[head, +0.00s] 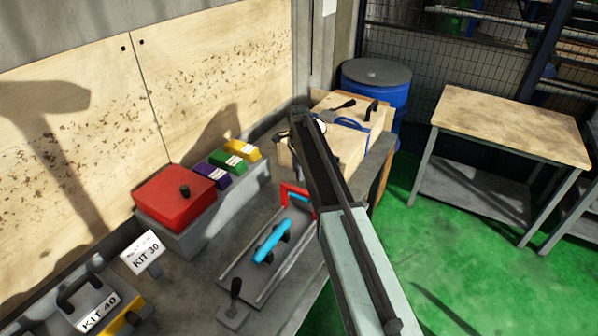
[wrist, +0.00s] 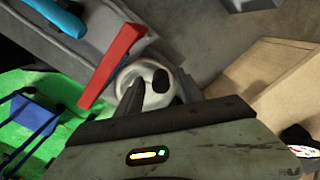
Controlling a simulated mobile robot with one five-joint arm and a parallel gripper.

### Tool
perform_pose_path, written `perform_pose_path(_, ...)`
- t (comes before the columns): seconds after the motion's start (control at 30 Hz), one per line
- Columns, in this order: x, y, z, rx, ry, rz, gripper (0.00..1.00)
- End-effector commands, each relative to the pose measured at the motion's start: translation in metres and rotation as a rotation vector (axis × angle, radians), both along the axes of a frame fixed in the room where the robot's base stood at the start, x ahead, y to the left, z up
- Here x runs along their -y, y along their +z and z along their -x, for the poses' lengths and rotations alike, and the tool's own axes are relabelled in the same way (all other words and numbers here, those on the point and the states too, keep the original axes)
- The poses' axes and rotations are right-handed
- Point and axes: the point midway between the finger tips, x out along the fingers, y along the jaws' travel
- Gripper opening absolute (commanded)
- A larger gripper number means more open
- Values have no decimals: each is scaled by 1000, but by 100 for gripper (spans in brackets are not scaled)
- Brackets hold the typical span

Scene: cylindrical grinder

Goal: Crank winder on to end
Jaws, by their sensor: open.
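In the wrist view a pale round wheel (wrist: 138,73) with a black knob (wrist: 161,80) lies just ahead of my gripper (wrist: 158,92). I take this to be the winder. My gripper is open, and its dark fingers stand left and right of the knob. I cannot tell whether they touch it. In the head view a bit of the pale wheel (head: 321,126) shows beside the tip of my arm, which hides the rest. My fingers cannot be made out there.
Left of my arm are a red bracket (head: 290,193), a blue cylinder (head: 271,241) on a grey fixture and a black lever (head: 235,289). A red box (head: 174,197) stands by the wall. A wooden box (head: 345,148) is right behind the wheel. Green floor is free at right.

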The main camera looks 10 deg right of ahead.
Motion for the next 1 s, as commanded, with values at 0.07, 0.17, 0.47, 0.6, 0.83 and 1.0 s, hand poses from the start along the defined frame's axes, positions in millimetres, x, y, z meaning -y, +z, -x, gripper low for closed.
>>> perform_pose_path(0.07,0,23,0,0,0,0,44)
perform_pose_path(0.17,0,42,1,-1,0,0,44)
perform_pose_path(0.47,0,61,1,-1,0,1,44)
perform_pose_path(0.6,0,60,1,-1,0,1,44)
perform_pose_path(0.83,2,58,8,-1,15,1,44)
perform_pose_path(1.0,22,39,78,-1,240,0,44)
